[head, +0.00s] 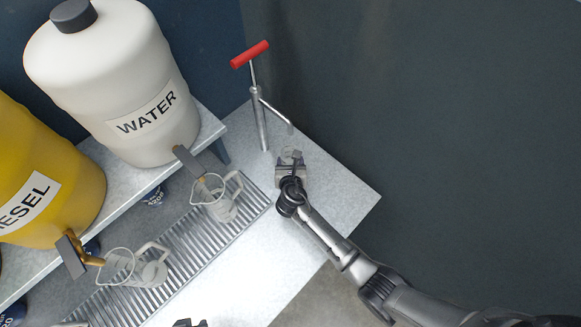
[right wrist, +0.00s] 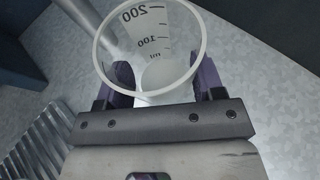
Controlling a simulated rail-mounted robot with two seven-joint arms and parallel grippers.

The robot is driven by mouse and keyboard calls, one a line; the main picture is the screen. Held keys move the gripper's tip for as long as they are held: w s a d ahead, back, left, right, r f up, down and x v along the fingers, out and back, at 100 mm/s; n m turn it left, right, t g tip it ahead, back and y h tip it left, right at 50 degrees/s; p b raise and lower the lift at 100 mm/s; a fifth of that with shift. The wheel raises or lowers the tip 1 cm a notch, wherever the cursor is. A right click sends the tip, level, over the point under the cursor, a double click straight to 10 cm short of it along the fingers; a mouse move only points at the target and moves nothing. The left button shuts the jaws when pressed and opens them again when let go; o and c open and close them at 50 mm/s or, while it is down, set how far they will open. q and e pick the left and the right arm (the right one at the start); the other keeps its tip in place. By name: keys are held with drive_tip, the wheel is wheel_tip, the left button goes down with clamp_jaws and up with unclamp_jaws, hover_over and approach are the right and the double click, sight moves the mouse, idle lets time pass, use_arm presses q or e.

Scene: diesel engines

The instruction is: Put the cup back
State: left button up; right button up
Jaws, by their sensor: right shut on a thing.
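A clear measuring cup (right wrist: 150,45) with 100 and 200 marks is between the fingers of my right gripper (right wrist: 152,88), which is shut on it. In the head view my right gripper (head: 290,163) is near the far end of the bench, and the cup (head: 290,153) shows small just beyond it, close to the pump with the red handle (head: 250,54). Whether the cup touches the bench is hard to tell. My left gripper cannot be made out clearly; only a dark piece shows at the bottom edge.
Two clear jugs with handles (head: 222,203) (head: 130,268) stand on the slatted drain grate (head: 190,245). A white WATER tank (head: 115,80) and a yellow DIESEL tank (head: 45,180) with taps stand on a shelf. The bench top (head: 335,190) right of my gripper is clear.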

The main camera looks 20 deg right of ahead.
wheel_tip(320, 180, down, 3)
drive_tip(key=shift+r+b, duration=0.1)
drive_tip(key=shift+b, duration=0.3)
drive_tip(key=o, duration=1)
